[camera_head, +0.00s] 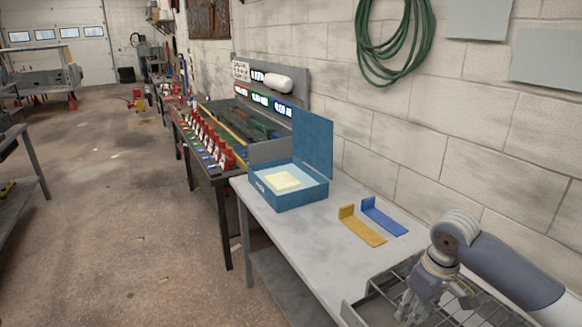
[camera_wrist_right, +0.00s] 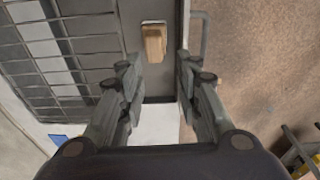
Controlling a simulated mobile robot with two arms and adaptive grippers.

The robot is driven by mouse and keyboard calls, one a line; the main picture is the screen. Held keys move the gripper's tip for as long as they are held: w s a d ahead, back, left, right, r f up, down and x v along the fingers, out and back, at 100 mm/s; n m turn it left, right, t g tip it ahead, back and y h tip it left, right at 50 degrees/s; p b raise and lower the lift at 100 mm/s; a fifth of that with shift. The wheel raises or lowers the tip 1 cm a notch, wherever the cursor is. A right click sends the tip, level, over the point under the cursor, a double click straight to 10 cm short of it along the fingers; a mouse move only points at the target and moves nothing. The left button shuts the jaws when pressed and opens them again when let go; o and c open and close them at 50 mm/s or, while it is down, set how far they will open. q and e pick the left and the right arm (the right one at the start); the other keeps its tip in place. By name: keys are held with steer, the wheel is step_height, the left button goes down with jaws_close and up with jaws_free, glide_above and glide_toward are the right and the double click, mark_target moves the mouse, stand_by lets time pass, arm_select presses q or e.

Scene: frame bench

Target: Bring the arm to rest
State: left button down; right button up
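My right gripper (camera_head: 415,308) points down over the wire rack at the near right end of the pale bench in the head view. In the right wrist view, its two fingers (camera_wrist_right: 156,75) are spread apart with nothing between them. A small wooden block (camera_wrist_right: 154,44) shows beyond the fingertips on a dark grey strip beside the rack, apart from the fingers. In the head view I cannot see this block. My left gripper is in neither view.
The bench (camera_head: 300,250) holds an open blue box (camera_head: 290,198) with a pale yellow item inside, a yellow bracket (camera_head: 362,232) and a blue bracket (camera_head: 384,218). The wire rack (camera_head: 490,287) lies under my right arm. The block wall stands close behind the bench.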

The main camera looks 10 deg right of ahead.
steer(key=s+a+f+n+y, duration=0.1)
steer(key=s+a+f, duration=0.2)
steer(key=a+f, duration=0.25)
steer(key=s+a+f+n, duration=0.1)
steer(key=s+a+f, duration=0.35)
steer(key=a, duration=0.25)
steer(key=s+a+f+m+t, duration=0.2)
steer(key=s+a+f, duration=0.2)
steer(key=s, duration=0.5)
steer(key=s+d+f+m+h, duration=0.1)
steer(key=s+d+m, duration=0.2)
steer(key=s+d, duration=0.3)
steer(key=s+a+f+g, duration=0.1)
steer(key=s+f, duration=0.2)
steer(key=f, duration=2.3)
steer(key=s+d+f+g, duration=0.1)
steer(key=s+d+f, duration=0.2)
steer(key=s+f, duration=1.2)
steer(key=shift+s+f+n+h, duration=0.3)
steer(key=shift+s+f, duration=0.1)
steer(key=shift+s, duration=0.6)
